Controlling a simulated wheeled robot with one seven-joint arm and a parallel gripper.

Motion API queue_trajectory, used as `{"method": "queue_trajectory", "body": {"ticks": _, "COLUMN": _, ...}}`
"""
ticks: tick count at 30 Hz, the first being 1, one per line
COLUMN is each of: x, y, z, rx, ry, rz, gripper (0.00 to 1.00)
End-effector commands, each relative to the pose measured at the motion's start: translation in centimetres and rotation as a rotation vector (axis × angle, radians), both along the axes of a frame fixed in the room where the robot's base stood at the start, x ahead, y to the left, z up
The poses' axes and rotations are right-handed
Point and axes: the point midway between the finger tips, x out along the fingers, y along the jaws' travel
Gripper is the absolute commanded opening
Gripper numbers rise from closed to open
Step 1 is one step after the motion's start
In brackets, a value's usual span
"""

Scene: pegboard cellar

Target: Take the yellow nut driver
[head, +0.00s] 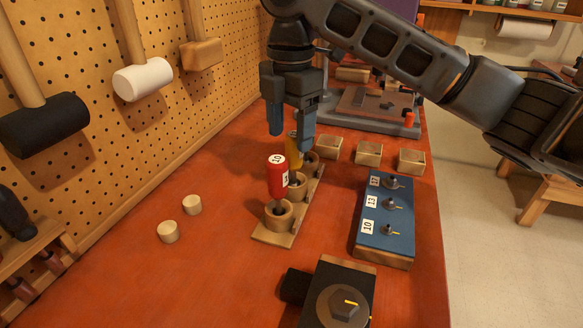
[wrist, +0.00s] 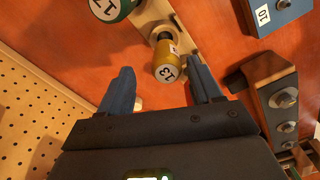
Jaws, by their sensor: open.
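The yellow nut driver (head: 293,150) stands upright in the middle cup of a wooden rack (head: 273,239), partly hidden by a finger in the head view. In the wrist view the yellow driver (wrist: 172,52) shows its white end, marked 13, in the gap between my fingertips. My gripper (head: 291,138) is open, pointing down over the rack; its blue fingers (wrist: 161,72) also show in the wrist view. I cannot tell whether either finger touches the driver. The red driver (head: 277,178), marked 10, stands in the front cup. A green driver (wrist: 112,8) shows at the wrist view's top.
A blue block (head: 385,237) with bolts labelled 17, 13 and 10 stands right of the rack. Small wooden boxes (head: 368,154) sit behind it. A dark fixture (head: 338,299) stands in front. Two wooden pegs (head: 168,232) are at left; the bench between them and the rack is clear.

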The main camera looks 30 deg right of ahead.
Motion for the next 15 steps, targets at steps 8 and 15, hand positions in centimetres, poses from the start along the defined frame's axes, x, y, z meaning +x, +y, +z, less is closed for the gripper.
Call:
{"method": "queue_trajectory", "body": {"ticks": 8, "x": -0.7, "y": -0.6, "z": -3.4, "rx": 0.0, "ry": 0.001, "rz": -0.002, "gripper": 0.64}}
{"method": "queue_trajectory", "body": {"ticks": 15, "x": -0.6, "y": -0.5, "z": -5.4, "rx": 0.0, "ry": 0.001, "rz": 0.0, "gripper": 0.64}}
